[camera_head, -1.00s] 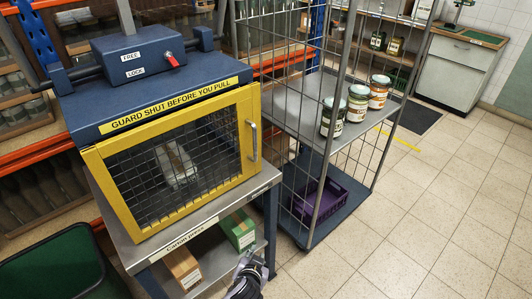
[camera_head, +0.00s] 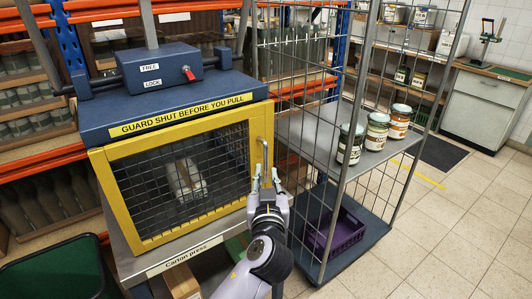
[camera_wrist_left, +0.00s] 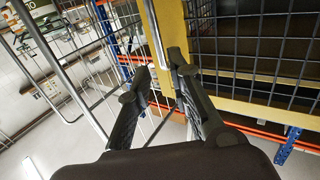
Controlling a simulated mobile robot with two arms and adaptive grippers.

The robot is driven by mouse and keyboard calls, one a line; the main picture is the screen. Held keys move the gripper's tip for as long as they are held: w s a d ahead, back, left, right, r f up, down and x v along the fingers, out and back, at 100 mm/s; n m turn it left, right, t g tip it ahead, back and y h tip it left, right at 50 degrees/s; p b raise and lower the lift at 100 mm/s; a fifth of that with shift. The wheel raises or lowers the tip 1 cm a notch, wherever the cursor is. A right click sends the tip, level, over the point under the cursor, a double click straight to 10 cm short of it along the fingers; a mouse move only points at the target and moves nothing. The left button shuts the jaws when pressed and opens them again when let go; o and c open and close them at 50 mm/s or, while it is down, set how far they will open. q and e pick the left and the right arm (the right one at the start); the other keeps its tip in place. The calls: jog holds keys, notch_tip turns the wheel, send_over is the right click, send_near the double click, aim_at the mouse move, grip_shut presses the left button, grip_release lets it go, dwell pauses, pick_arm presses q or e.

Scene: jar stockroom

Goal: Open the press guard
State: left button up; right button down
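The press guard (camera_head: 262,130) is a yellow-framed mesh door on the front of the blue carton press (camera_head: 170,97). It looks shut, and a pale block (camera_head: 186,180) shows behind its mesh. The guard's grey upright handle (camera_head: 265,155) is at its right side. My left gripper (camera_head: 267,183) is at the handle's lower end, with its fingers apart. In the left wrist view, the handle (camera_wrist_left: 155,35) reaches down between the open fingertips (camera_wrist_left: 160,68), and the yellow frame (camera_wrist_left: 172,25) is just beside it. I cannot tell whether a finger touches the handle. My right gripper is not in view.
A red-knobbed lever (camera_head: 188,73) sits beside FREE and LOCK labels on the press. A wire cage trolley (camera_head: 300,130) stands close on the right, with several jars and a purple crate (camera_head: 335,230). A green bin (camera_head: 55,268) stands at lower left. Floor at right is clear.

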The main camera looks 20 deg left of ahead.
aim_at(266, 156)
pick_arm(q)
jog(key=p+x, duration=0.1)
jog(key=x, duration=0.8)
jog(key=shift+w+a+f, duration=0.1)
jog(key=shift+w+a, duration=0.05)
jog(key=shift+w, duration=0.15)
grip_shut()
